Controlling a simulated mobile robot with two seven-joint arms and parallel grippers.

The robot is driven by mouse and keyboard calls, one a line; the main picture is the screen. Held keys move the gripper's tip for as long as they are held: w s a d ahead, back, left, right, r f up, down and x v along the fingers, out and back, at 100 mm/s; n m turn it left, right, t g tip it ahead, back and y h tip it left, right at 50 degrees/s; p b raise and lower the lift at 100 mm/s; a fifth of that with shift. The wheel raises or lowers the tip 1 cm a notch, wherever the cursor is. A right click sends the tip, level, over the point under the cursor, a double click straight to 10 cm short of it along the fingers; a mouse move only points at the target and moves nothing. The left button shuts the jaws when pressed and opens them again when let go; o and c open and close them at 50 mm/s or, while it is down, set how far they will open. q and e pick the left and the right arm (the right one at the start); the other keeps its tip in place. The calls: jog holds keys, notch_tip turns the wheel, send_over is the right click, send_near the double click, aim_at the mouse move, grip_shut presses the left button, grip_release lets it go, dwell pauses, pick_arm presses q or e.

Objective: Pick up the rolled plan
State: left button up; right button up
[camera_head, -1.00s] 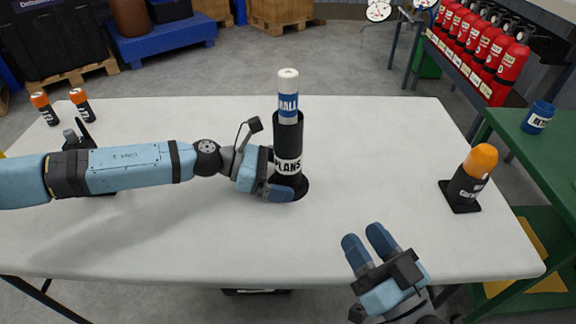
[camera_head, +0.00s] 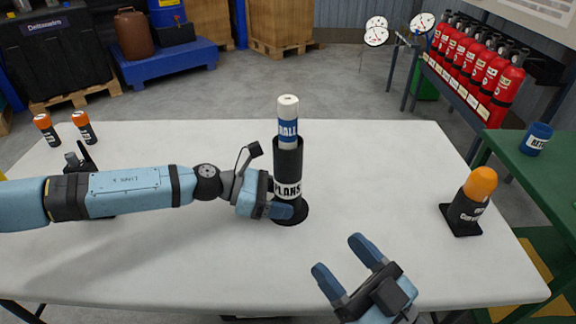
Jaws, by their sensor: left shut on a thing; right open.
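The rolled plan (camera_head: 288,118) is a white roll with a blue label band. It stands upright in a black tube holder marked PLANS (camera_head: 288,160), its upper part sticking out of the top. The holder rests on a round black base on the white table (camera_head: 180,262). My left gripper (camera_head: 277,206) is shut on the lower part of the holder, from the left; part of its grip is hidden. My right gripper (camera_head: 342,261) is open and empty above the table's front edge, right of and nearer than the holder.
An orange-topped black holder (camera_head: 467,209) stands at the table's right. Two orange-capped black cylinders (camera_head: 83,127) stand at the back left. A green bench (camera_head: 540,170) with a blue container (camera_head: 537,139) is at the right. The table behind the holder is clear.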

jog(key=w+a+r+n+g+y, duration=0.1)
jog(key=w+r+n+g+y, duration=0.45)
jog(key=r+n, duration=0.65)
jog(key=w+r+n+g+y, duration=0.4)
jog(key=w+r+n+g, duration=0.25)
jog(key=r+n, duration=0.5)
jog(key=a+n+g+h, duration=0.4)
jog(key=a+n+g, duration=0.25)
jog(key=n, duration=0.65)
jog(key=n+t+h, duration=0.2)
jog(key=n+h, duration=1.2)
jog(key=h, duration=0.5)
send_over(288, 99)
jog(key=s, duration=0.1)
jog(key=shift+a+f, duration=0.25)
jog(key=shift+a, duration=0.15)
jog(key=shift+d+h, duration=0.15)
jog(key=shift+h, duration=0.1)
jog(key=shift+f, duration=0.35)
notch_tip(288, 99, down, 6)
jog(key=shift+r, duration=0.1)
jog(key=f, duration=0.3)
jog(key=w+f, duration=0.1)
jog(key=f, duration=0.1)
jog(key=shift+d+f, duration=0.15)
jog(key=shift+d, duration=0.1)
